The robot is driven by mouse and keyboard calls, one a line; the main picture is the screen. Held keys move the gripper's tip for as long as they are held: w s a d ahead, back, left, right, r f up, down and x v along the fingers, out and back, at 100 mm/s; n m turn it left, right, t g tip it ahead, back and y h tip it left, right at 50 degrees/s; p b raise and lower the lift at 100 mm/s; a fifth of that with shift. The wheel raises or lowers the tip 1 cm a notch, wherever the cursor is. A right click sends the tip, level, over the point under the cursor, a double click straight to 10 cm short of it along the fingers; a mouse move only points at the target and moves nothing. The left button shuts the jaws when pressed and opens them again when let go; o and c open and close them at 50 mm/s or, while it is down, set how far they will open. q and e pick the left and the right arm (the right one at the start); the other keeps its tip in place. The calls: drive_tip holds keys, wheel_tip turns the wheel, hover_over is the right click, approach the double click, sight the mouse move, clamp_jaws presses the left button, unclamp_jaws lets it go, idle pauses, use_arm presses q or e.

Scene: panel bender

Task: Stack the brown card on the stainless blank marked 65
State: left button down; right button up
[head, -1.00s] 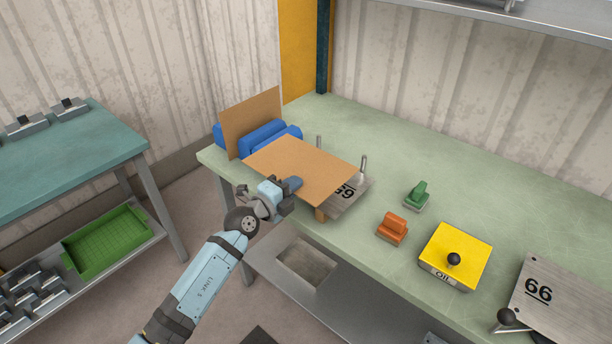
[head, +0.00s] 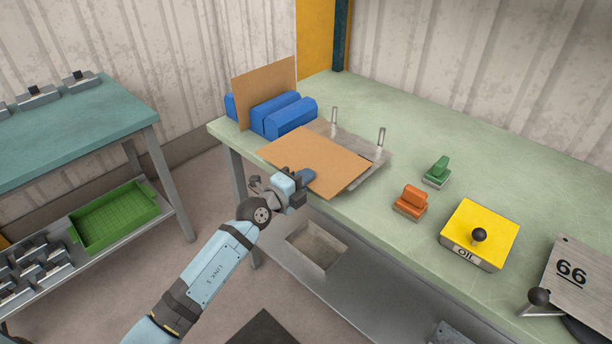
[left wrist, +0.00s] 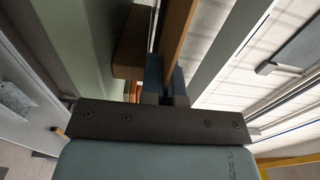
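My left gripper (head: 304,178) is shut on the front edge of the brown card (head: 318,158), a flat tan sheet held roughly level. The card lies over the front part of the grey stainless blank (head: 372,153), whose back and right parts show. The number on this blank is hidden now. I cannot tell whether the card touches it. In the left wrist view the card (left wrist: 178,35) shows edge-on between the fingers (left wrist: 166,85), with a brown block (left wrist: 131,45) beside it. My right gripper is not in view.
Two upright pins (head: 381,137) stand by the blank. Behind are blue blocks (head: 290,117) with an upright brown sheet (head: 264,90).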

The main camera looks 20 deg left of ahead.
use_arm(q)
drive_tip(key=shift+f, duration=0.45)
idle(0.5)
drive_tip(key=c, duration=1.3)
unclamp_jaws()
drive_tip(key=shift+s, duration=0.15)
drive_tip(key=v, duration=1.3)
drive_tip(key=shift+s+a, duration=0.2)
drive_tip(key=shift+s, duration=0.1)
